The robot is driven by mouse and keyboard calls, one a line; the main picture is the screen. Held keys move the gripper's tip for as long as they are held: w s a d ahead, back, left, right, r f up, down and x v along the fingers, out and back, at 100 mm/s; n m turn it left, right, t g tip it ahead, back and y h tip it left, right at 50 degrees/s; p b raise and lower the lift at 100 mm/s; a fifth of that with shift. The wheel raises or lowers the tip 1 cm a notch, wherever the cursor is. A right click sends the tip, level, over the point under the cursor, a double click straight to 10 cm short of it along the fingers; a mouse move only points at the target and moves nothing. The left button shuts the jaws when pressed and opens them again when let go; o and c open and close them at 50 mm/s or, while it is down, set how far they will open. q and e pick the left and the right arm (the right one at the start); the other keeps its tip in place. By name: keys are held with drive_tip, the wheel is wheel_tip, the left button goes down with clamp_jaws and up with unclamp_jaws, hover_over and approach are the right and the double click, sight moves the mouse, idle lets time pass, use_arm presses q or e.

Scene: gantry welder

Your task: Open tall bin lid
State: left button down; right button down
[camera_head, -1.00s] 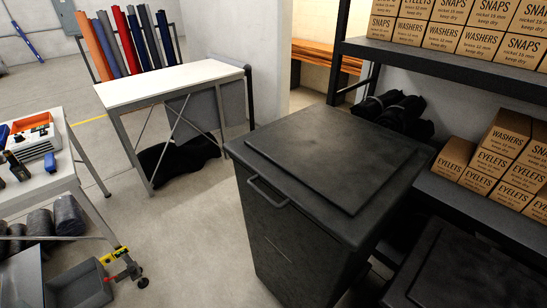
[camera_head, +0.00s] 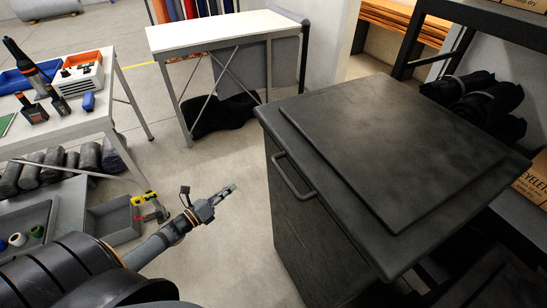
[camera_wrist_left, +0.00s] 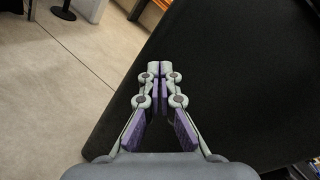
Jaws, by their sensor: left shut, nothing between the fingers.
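The tall bin (camera_head: 320,237) is dark grey and stands right of centre in the head view. Its lid (camera_head: 400,150) lies flat and closed on top. A bar handle (camera_head: 292,180) sits on the lid's left front edge. My left gripper (camera_head: 229,190) is shut and empty, in the air left of the handle and apart from it. In the left wrist view my left gripper (camera_wrist_left: 161,66) shows its fingertips together, with a dark surface of the bin (camera_wrist_left: 230,70) to the right and behind. My right gripper is not in view.
A white table (camera_head: 225,32) stands behind, left of the bin. A workbench with tools (camera_head: 75,115) is at left, with grey trays (camera_head: 112,218) low beneath it. Dark shelving (camera_head: 490,22) is close on the bin's right. Bare floor lies between workbench and bin.

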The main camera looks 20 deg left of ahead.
use_arm(q)
drive_tip(key=s+d+r+m+h, duration=0.1)
drive_tip(key=d+r+m+h, duration=0.65)
drive_tip(key=r+m, duration=0.4)
drive_tip(key=w+d+r+p, duration=0.1)
drive_tip(key=w+d+r, duration=0.5)
drive_tip(key=w, duration=0.1)
drive_tip(key=shift+w+g, duration=0.2)
drive_tip(key=shift+g, duration=0.1)
